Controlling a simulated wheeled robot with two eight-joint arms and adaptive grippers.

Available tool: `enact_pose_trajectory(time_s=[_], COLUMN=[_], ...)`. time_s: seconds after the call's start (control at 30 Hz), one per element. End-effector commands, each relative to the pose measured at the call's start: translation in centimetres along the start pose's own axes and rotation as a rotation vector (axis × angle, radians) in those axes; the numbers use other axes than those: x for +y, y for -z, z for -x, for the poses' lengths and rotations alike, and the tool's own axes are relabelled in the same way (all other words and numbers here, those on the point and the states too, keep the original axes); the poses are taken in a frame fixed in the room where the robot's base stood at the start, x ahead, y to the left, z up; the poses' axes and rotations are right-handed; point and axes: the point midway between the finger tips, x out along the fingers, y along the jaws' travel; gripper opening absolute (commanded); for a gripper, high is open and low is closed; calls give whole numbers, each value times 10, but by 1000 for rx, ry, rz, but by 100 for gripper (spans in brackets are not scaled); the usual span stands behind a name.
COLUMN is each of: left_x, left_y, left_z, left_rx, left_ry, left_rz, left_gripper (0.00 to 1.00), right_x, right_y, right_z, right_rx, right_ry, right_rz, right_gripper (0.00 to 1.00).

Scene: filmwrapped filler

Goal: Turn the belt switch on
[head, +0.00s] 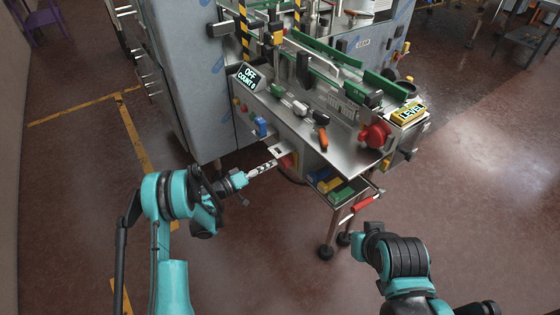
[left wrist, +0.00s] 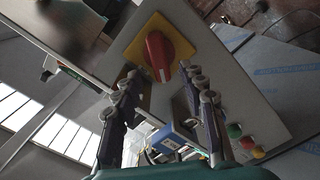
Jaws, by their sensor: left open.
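A red rotary switch (left wrist: 157,50) on a yellow square plate is on a grey panel in the left wrist view. A white mark shows on its knob, toward the lower edge of the picture. In the head view the switch (head: 288,160) is on the machine's front, partly hidden by my left gripper (head: 264,169). My left gripper (left wrist: 160,78) is open and empty, its fingers to either side below the switch in the wrist view. I cannot tell whether they touch the knob. A display (head: 249,77) reads OFF, COUNT 0. My right gripper does not show.
A blue part (head: 261,127) and push buttons (head: 238,104) are on the panel near the switch. A red knob (head: 375,134) is at the machine's right end. Coloured bins (head: 328,185) are on a lower shelf. A big grey cabinet (head: 185,70) stands at left. Floor in front is clear.

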Motion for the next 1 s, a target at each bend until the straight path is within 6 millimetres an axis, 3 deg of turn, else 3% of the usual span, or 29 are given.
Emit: enact_pose_trajectory(time_s=[0.1,0.3,0.67,0.7,0.83,0.87,1.0], left_x=[-1,-1,0,0,0,0,0], left_y=[-3,-2,0,0,0,0,0], left_z=[-22,-49,-58,-58,-58,-58,-58], left_rx=[-3,-2,0,0,0,-1,-1], left_ry=[-2,-2,0,0,0,0,0], left_rz=[1,2,3,3,3,3,3], left_gripper=[41,41,41,39,4,0,0], right_x=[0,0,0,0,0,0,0], right_y=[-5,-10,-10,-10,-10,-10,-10], right_z=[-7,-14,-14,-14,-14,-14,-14], right_rx=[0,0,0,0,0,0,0], right_ry=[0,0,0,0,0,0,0], right_rz=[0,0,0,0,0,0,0], right_gripper=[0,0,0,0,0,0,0])
